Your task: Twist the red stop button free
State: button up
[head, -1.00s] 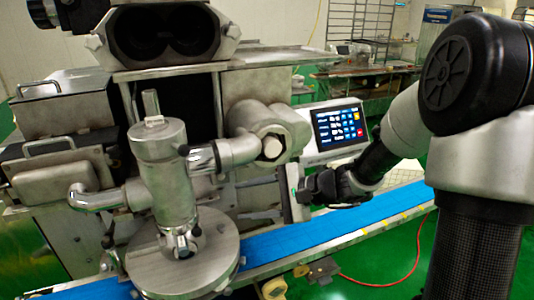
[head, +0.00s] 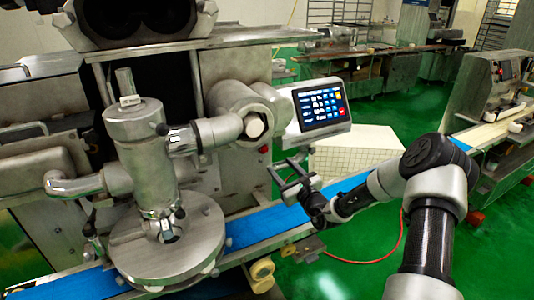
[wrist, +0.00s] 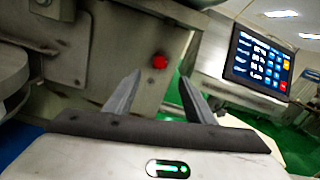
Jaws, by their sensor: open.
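The red stop button (wrist: 159,61) is a small round knob on the machine's grey metal side panel in the wrist view. It shows as a small red dot in the head view (head: 264,150), below the touchscreen. My gripper (head: 284,172) is open and empty, in front of the machine and below the screen. In the wrist view its two fingers (wrist: 158,91) stand apart, with the button beyond them and a little above the gap between their tips. They are not touching it. The exact distance to the button is hard to tell.
The touchscreen (head: 320,106) juts out above and right of the button. A blue conveyor belt (head: 262,226) runs below my gripper. The steel cylinder (head: 142,150) stands to the left. A white gridded block (head: 355,150) sits behind my arm.

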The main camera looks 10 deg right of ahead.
aim_at(265, 149)
jog(key=x, duration=1.1)
jog(key=shift+w+a, duration=0.1)
jog(key=shift+w, duration=0.1)
jog(key=c, duration=1.1)
jog(key=shift+o, duration=0.2)
jog(key=shift+m, duration=0.3)
jog(key=m, duration=0.3)
jog(key=shift+m, duration=0.3)
jog(key=shift+r+m, duration=0.15)
jog(key=shift+m, duration=1.65)
